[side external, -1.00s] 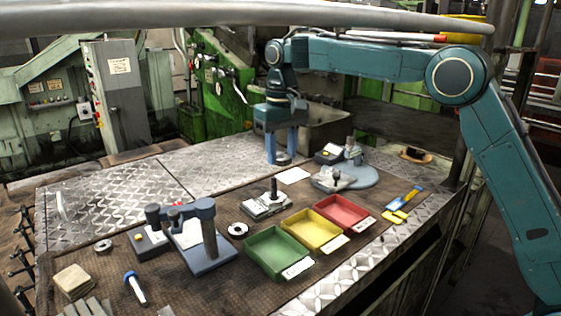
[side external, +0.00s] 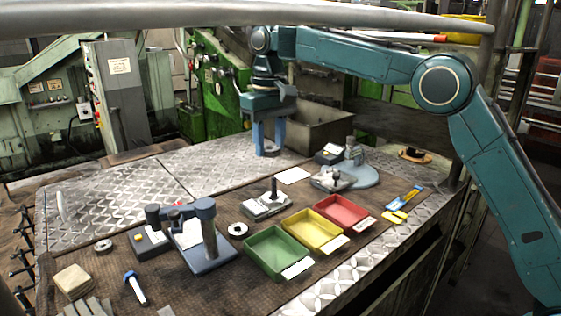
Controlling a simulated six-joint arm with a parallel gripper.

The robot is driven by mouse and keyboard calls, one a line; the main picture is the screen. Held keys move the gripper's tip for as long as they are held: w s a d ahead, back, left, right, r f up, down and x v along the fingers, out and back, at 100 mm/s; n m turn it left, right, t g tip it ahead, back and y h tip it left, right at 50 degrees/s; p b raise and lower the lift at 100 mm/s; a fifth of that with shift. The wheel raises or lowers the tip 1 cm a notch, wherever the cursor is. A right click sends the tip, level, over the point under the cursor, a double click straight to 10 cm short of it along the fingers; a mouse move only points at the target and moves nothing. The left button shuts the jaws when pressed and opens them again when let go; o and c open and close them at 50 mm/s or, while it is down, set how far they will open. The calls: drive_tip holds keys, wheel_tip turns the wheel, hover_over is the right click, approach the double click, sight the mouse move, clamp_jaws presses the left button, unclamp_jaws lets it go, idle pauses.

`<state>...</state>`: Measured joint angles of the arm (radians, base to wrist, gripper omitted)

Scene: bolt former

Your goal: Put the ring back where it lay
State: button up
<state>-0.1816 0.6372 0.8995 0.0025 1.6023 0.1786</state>
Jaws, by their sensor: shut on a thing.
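My gripper (side external: 268,148) is at the back of the table, over the silver diamond plate, pointing down. Its two blue fingers are shut on a small grey ring (side external: 270,148), which shows between the fingertips. The ring looks close to the plate; I cannot tell whether it touches it. Two other rings lie on the brown mat: one (side external: 238,230) to the left of the green tray, and one (side external: 103,246) near the mat's left side.
Green (side external: 259,269), yellow (side external: 304,247) and red (side external: 330,221) trays stand in a row at front right. A blue-grey stand (side external: 213,262) rises at front centre. A black-post gauge (side external: 265,210) and a round-based stand (side external: 365,176) are nearer my gripper. The diamond plate (side external: 110,210) at left is largely clear.

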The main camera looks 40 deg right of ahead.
hover_over(271, 224)
wheel_tip(271, 224, down, 14)
drive_tip(key=shift+f, duration=0.2)
idle(0.3)
drive_tip(key=shift+f, duration=2.15)
drive_tip(key=shift+f, duration=0.15)
drive_tip(key=o, duration=1.1)
drive_tip(key=shift+s, duration=0.1)
drive_tip(key=shift+o, duration=0.2)
wheel_tip(271, 224, up, 12)
drive_tip(key=shift+o, duration=0.4)
